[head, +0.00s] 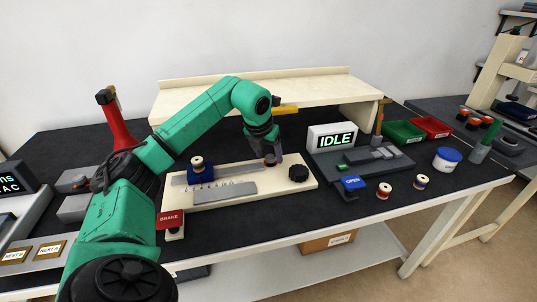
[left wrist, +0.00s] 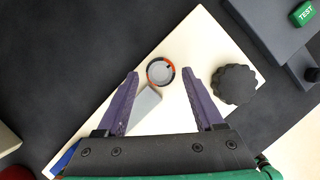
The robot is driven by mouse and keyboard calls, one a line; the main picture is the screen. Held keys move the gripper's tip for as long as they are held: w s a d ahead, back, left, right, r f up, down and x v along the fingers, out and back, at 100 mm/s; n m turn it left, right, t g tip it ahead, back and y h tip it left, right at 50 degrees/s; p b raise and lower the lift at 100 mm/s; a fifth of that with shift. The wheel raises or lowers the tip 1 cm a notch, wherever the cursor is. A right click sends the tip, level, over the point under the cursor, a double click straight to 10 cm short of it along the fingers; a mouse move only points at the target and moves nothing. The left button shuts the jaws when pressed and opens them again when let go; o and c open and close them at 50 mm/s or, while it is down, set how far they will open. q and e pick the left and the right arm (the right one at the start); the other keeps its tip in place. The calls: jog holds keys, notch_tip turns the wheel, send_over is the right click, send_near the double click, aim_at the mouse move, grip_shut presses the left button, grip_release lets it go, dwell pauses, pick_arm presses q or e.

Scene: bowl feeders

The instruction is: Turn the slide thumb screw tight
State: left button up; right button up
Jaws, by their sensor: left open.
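A cream base board (head: 235,202) carries a grey slide rail (head: 245,168) and a blue block with a spool (head: 200,172). A black lobed knob (head: 298,172) sits at the board's right end; it also shows in the left wrist view (left wrist: 236,84). A small round grey cap with an orange and dark ring (left wrist: 161,71) sits at the rail's end. I cannot tell which of the two is the slide thumb screw. My left gripper (head: 269,156) points down over the round cap, open, with its fingertips (left wrist: 160,76) on either side. I cannot tell whether they touch it.
A display reading IDLE (head: 332,138) and a grey unit with a blue OPEN plate (head: 352,183) stand right of the board. A red BRAKE plate (head: 170,219) is at its left front. A cream shelf (head: 325,90) stands behind.

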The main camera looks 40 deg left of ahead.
pick_arm(q)
jog(key=c, duration=0.3)
grip_shut()
